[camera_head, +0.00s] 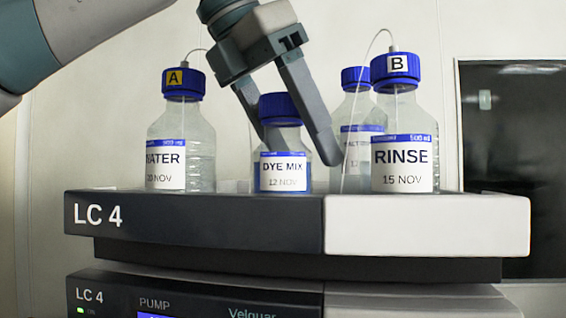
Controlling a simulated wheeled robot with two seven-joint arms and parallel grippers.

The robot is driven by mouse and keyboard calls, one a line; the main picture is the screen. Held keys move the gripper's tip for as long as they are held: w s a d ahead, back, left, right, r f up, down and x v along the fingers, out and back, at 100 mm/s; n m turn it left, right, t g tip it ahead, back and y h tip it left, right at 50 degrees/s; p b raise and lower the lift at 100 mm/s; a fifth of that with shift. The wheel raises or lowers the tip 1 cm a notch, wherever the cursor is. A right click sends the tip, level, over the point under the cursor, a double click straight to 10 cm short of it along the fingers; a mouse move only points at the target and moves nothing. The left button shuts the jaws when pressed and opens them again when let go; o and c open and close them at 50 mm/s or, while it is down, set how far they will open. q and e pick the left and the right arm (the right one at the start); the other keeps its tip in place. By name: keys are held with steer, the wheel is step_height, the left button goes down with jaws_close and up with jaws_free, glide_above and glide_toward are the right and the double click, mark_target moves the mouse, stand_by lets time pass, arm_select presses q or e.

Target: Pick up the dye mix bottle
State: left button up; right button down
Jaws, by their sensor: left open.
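The dye mix bottle (283,172) stands upright on the tray of the LC 4 stack. It has a blue cap, a white label reading DYE MIX 12 NOV and blue contents at its sides. My left gripper (302,152) comes down from above with its two fingers spread. One finger is at the bottle's left, partly behind the cap, and the other is at its right. I cannot tell whether either finger touches the bottle. My right gripper does not show.
The water bottle (181,140) with cap A stands to the left, and the rinse bottle (401,135) with cap B to the right; thin tubes rise from both caps. Another blue-capped bottle (357,115) stands partly hidden behind the rinse bottle. The tray (200,222) has a raised front wall.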

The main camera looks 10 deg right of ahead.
arm_select(q)
steer(key=c, duration=1.5)
steer(key=shift+r, duration=0.8)
step_height(320, 180, up, 3)
steer(key=shift+s+f+b, duration=0.1)
steer(key=shift+b, duration=0.35)
steer(key=s+d+r, duration=0.1)
steer(key=s+r, duration=0.2)
steer(key=s, duration=0.2)
steer(key=s+d+r+b, duration=0.1)
steer(key=s+r, duration=0.2)
steer(key=s, duration=0.3)
steer(key=shift+d+r, duration=0.3)
steer(key=shift+r, duration=0.1)
